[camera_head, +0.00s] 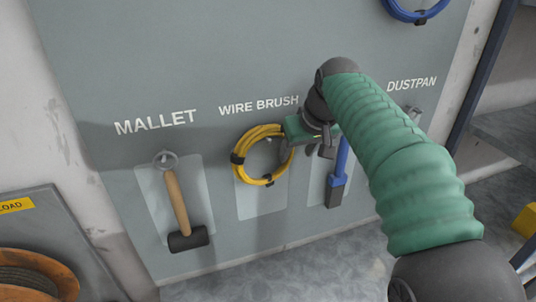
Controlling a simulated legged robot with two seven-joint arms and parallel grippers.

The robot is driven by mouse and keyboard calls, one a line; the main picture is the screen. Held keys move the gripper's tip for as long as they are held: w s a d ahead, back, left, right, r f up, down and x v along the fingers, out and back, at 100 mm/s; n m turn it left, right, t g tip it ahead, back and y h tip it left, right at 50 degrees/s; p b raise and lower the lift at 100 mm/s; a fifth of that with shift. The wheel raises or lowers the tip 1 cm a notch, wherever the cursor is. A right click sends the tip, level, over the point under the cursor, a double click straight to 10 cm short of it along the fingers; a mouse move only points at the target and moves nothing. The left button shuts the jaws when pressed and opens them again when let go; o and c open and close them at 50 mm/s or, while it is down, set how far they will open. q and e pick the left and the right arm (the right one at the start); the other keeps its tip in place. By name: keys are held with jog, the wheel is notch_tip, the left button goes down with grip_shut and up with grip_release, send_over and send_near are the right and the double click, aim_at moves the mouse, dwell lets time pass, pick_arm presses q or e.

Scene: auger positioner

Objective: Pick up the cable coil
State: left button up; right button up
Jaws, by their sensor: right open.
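A yellow cable coil (239,160) with black ties hangs on the grey board, under the "WIRE BRUSH" label and over a pale rectangle. My right gripper (291,150) is at the coil's upper right side, with my green-sleeved arm coming in from the right. It is open, and its fingers are partly hidden by the coil and the gripper body. I cannot tell whether it touches the coil. My left gripper is not in view.
A mallet (177,200) hangs left of the coil. A blue-handled tool (337,180) hangs close on the right, partly behind my arm. A blue coil (416,14) hangs at the upper right. A rusty reel (35,277) stands at the lower left.

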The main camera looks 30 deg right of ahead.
jog(key=shift+d, duration=0.2)
jog(key=shift+s+a, duration=0.1)
jog(key=shift+a, duration=0.05)
jog(key=shift+c, duration=1)
jog(key=shift+a+r, duration=0.3)
jog(key=shift+a, duration=0.55)
jog(key=c, duration=0.5)
jog(key=shift+a, duration=0.4)
grip_shut()
jog(key=shift+d+f, duration=0.1)
jog(key=shift+d, duration=0.5)
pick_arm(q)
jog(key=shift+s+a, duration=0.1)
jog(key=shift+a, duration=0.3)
pick_arm(e)
jog(key=shift+s, duration=0.1)
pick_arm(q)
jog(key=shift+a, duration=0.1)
pick_arm(e)
jog(key=shift+a, duration=0.15)
